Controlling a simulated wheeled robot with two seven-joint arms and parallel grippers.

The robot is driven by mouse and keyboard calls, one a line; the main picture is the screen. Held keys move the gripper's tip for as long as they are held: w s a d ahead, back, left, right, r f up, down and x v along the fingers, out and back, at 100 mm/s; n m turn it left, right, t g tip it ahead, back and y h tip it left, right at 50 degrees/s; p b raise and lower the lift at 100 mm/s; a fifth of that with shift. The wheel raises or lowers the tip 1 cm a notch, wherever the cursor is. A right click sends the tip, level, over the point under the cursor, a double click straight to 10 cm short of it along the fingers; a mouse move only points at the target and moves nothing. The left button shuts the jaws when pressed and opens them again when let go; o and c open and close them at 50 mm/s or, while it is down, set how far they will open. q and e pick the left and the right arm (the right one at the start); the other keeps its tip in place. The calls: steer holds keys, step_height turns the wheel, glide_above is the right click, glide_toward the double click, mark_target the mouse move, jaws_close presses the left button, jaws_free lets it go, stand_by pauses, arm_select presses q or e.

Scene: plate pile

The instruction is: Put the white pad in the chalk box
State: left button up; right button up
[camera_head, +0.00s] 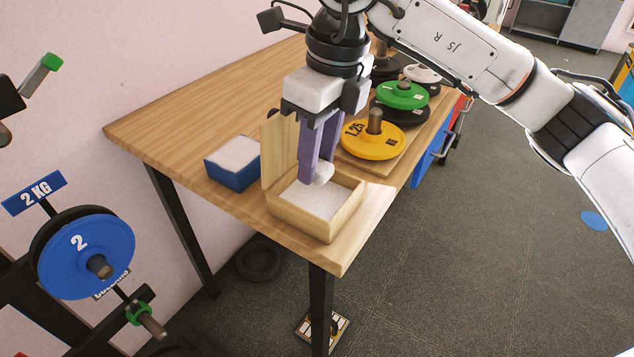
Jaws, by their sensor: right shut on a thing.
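The chalk box (285,206) is a light wooden box with its lid raised at the back left, standing near the front corner of the wooden table. White material (318,201) covers its inside floor. My right gripper (317,170) points down over the box, with its purple fingertips inside the opening. It is shut on a small rounded white pad (324,173), which is partly hidden by the fingers. The pad is within the box's outline; I cannot tell whether it touches the white material below. My left gripper is not in view.
A blue box with a white top (233,166) stands left of the chalk box. Yellow (366,143), green (404,96) and dark weight plates sit on pegs on a wooden board behind, close to my right gripper. A plate rack (84,254) stands at the left. The table's back left (215,115) is clear.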

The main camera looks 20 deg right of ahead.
mark_target(320, 166)
steer(key=shift+f, duration=2.3)
steer(key=shift+f+b, duration=0.2)
steer(key=shift+b, duration=0.1)
steer(key=o, duration=0.9)
steer(key=shift+r, duration=0.1)
steer(key=r, duration=0.4)
steer(key=s+r, duration=0.1)
steer(key=r, duration=0.3)
steer(key=d+r+p, duration=0.1)
steer(key=r, duration=0.3)
steer(key=shift+s+r, duration=0.1)
steer(key=shift+s, duration=0.15)
